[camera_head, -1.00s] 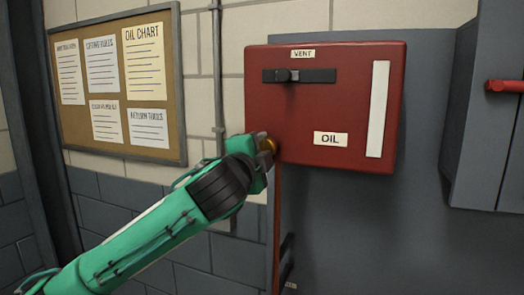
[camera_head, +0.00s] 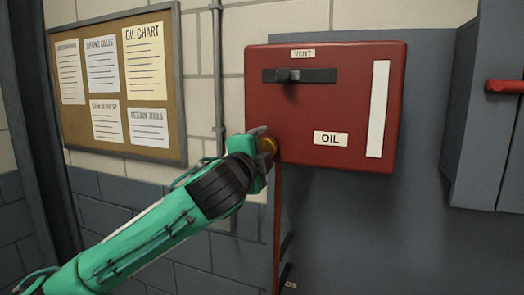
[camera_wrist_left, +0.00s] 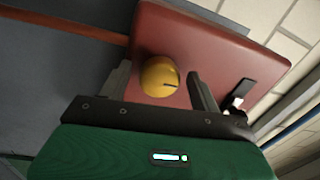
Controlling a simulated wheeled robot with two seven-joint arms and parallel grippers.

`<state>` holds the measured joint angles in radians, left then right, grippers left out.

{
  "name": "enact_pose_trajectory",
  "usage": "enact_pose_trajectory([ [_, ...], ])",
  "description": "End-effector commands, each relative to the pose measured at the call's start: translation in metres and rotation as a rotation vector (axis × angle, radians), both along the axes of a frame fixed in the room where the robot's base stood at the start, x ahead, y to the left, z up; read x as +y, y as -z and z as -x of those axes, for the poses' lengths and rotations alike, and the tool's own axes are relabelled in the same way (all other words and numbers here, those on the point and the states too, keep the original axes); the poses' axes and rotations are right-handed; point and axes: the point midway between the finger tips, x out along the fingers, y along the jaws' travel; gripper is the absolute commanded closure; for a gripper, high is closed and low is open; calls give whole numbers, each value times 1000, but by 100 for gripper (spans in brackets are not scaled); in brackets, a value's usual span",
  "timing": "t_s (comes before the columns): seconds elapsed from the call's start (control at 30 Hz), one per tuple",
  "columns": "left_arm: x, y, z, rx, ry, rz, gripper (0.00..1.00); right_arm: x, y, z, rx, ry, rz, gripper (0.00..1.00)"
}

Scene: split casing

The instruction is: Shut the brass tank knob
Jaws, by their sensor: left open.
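The red oil tank (camera_head: 322,105) hangs on the wall in the head view, with a vent slider (camera_head: 290,75) near its top and an OIL label. The brass knob (camera_head: 270,146) sits at the tank's lower left edge, partly hidden by my left gripper (camera_head: 264,140). My right gripper is not in view.
A corkboard (camera_head: 120,90) with several papers hangs on the wall at left. A vertical pipe (camera_head: 218,80) runs beside the tank. A grey cabinet (camera_head: 490,150) with a red handle (camera_head: 504,86) stands at right. A thin red pipe (camera_head: 277,220) drops below the tank.

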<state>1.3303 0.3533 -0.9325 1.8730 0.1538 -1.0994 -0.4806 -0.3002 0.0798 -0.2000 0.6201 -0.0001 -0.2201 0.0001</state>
Motion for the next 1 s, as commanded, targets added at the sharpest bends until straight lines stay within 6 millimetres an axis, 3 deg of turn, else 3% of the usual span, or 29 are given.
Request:
enact_pose_trajectory([
  [0.27,7,6,20,-1,2,2,36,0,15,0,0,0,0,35],
  [0.7,41,13,108,-3,1,0,36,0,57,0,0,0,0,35],
  [1.0,49,12,129,-1,0,-1,36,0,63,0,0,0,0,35],
])
